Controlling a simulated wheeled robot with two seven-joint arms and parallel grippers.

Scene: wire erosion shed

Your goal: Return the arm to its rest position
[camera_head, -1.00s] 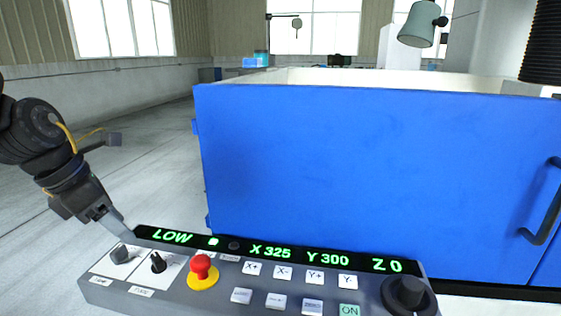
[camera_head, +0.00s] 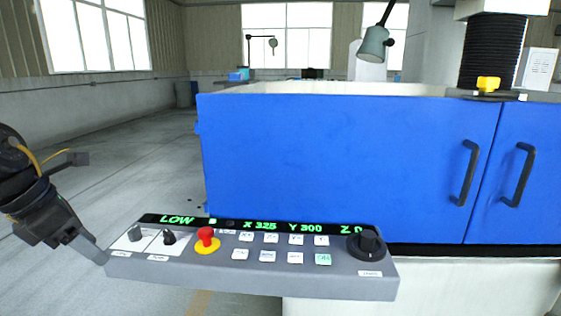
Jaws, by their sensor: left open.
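My left gripper (camera_head: 100,258) is at the lower left, at the end of my dark left arm (camera_head: 38,205). Its fingertips are open and point down toward the left end of the grey control panel (camera_head: 250,284). The fingertips overlap the panel's left edge in the picture; I cannot tell whether they touch it. The panel carries two dark knobs at left, a red mushroom button (camera_head: 207,238) on a yellow base, several white keys, a green key and a large black dial (camera_head: 367,244). Its display (camera_head: 250,223) reads LOW, X 325, Y 300, Z 0. My right gripper is not in view.
A large blue machine enclosure (camera_head: 330,150) with black door handles (camera_head: 466,172) stands behind the panel. A grey lamp (camera_head: 375,43) and a black bellows column (camera_head: 490,52) with a yellow part (camera_head: 488,84) are above it. Open concrete floor (camera_head: 130,150) lies to the left.

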